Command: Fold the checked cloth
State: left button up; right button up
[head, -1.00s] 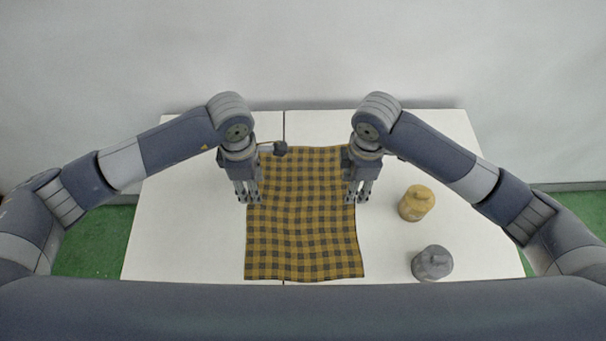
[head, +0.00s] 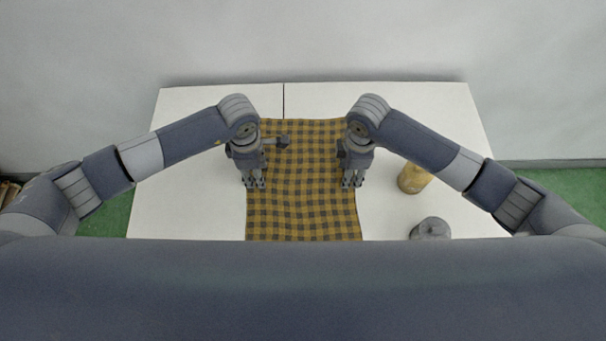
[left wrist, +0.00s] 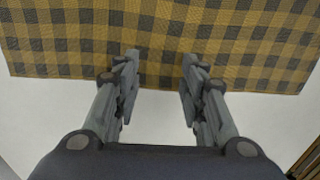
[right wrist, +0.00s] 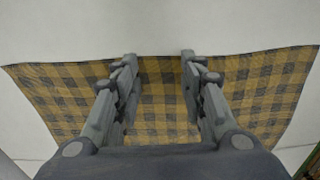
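The yellow and dark checked cloth (head: 303,205) lies flat and spread out on the white table in the head view. My left gripper (head: 254,186) is over the cloth's left edge. In the left wrist view its fingers (left wrist: 160,65) are apart, with the cloth's edge (left wrist: 230,50) running beneath them and nothing between them. My right gripper (head: 352,185) is over the cloth's right edge. In the right wrist view its fingers (right wrist: 158,65) are also apart and empty, with the cloth (right wrist: 260,85) beneath. The cloth's near end is hidden by my body in the head view.
A yellow lidded jar (head: 412,180) and a grey lidded jar (head: 430,229) stand on the table (head: 195,205) right of the cloth. The table is clear left of the cloth.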

pick_arm(q)
jog(key=shift+f, duration=0.15)
pick_arm(e)
jog(key=shift+f, duration=0.2)
pick_arm(q)
jog(key=c, duration=0.5)
pick_arm(e)
jog(key=c, duration=0.5)
pick_arm(q)
jog(key=shift+f, duration=0.1)
grip_shut()
pick_arm(e)
jog(key=shift+f, duration=0.1)
grip_shut()
jog(key=shift+s, duration=0.1)
